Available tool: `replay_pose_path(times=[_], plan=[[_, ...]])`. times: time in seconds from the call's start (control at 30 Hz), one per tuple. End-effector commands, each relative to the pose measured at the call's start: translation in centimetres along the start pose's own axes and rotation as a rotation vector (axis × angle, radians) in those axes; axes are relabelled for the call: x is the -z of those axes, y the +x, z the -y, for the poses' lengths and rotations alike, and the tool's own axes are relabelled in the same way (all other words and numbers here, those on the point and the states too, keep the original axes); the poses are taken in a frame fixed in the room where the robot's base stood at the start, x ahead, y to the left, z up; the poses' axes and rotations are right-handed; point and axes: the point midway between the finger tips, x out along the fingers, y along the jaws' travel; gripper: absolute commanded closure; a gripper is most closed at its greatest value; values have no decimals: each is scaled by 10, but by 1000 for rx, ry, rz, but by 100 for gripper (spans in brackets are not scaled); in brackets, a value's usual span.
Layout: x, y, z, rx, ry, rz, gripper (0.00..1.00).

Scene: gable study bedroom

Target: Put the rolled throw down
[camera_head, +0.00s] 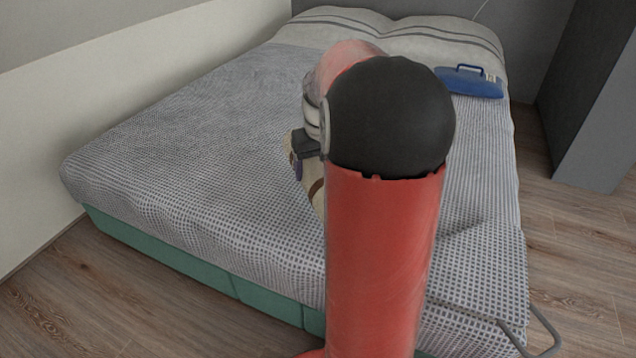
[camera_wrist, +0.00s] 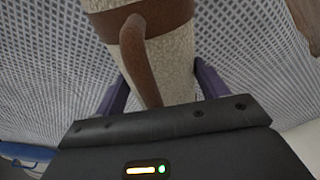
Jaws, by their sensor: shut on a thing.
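The rolled throw (camera_wrist: 178,62) is cream and fleecy, with brown bands and a brown strap handle. It fills the upper middle of the wrist view. My gripper (camera_wrist: 160,78) has one purple finger on each side of it and is shut on it. In the head view a sliver of the throw (camera_head: 318,192) shows below my gripper (camera_head: 298,163); my arm hides the remainder. The throw is over the checked bed (camera_head: 200,150); I cannot tell whether it touches the cover.
A blue case (camera_head: 472,82) with a handle lies on the bed at the far right, near the pillows (camera_head: 400,32). The left and middle of the bed are clear. A dark cabinet (camera_head: 600,110) stands to the right. Wooden floor (camera_head: 575,250) shows beside the bed.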

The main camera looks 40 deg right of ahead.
Motion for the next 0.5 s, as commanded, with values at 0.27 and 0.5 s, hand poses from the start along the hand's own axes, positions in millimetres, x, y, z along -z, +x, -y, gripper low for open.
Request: replay_pose_path(times=[0.27, 0.5], plan=[[-6, 34, 0, 0, 1, 1, 73], [-6, 41, 0, -1, 0, -2, 73]])
